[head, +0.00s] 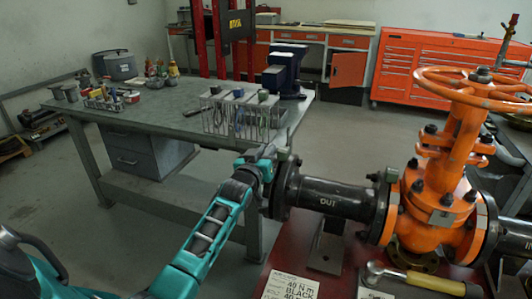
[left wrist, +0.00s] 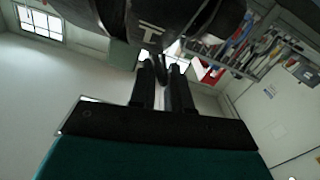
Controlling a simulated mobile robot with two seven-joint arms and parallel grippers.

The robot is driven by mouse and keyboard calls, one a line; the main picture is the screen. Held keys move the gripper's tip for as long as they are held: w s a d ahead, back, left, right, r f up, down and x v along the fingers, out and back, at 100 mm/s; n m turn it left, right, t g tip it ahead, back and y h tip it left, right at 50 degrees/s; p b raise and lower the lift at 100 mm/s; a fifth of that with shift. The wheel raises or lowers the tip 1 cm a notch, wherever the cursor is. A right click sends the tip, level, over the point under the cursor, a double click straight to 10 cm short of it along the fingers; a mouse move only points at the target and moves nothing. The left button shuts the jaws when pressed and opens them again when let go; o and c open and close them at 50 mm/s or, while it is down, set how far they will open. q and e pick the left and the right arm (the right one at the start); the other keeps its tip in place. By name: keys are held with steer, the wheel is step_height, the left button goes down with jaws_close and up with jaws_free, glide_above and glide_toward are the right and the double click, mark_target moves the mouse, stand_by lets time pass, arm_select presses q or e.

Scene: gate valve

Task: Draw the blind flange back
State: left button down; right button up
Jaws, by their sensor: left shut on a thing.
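The blind flange (head: 281,192) is a dark disc at the left end of the black pipe marked OUT (head: 335,198) in the head view. It stands upright against the pipe's end flange; I cannot make out a gap between them. My left gripper (head: 268,160) is at its upper left side. In the left wrist view the two dark fingers of my left gripper (left wrist: 163,78) are close together on a narrow dark part, below a large dark round body (left wrist: 140,20). The exact part gripped is hard to see. My right gripper is not in view.
The orange gate valve (head: 435,200) with its handwheel stands to the right of the pipe. A torque wrench (head: 425,283) and a printed card (head: 290,286) lie on the red stand below. A grey workbench (head: 160,115) with tools and a vise is behind my left arm.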

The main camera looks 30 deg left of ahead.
arm_select(q)
steer(key=shift+s+a+f, duration=0.1)
steer(key=shift+a, duration=0.05)
steer(key=shift+s+a+p, duration=0.1)
steer(key=shift+a+p, duration=0.3)
steer(key=shift+a, duration=0.1)
steer(key=c, duration=1.2)
jaws_free()
steer(key=shift+a, duration=0.1)
steer(key=shift+c, duration=0.2)
steer(key=shift+s+d, duration=0.1)
steer(key=shift+d, duration=0.1)
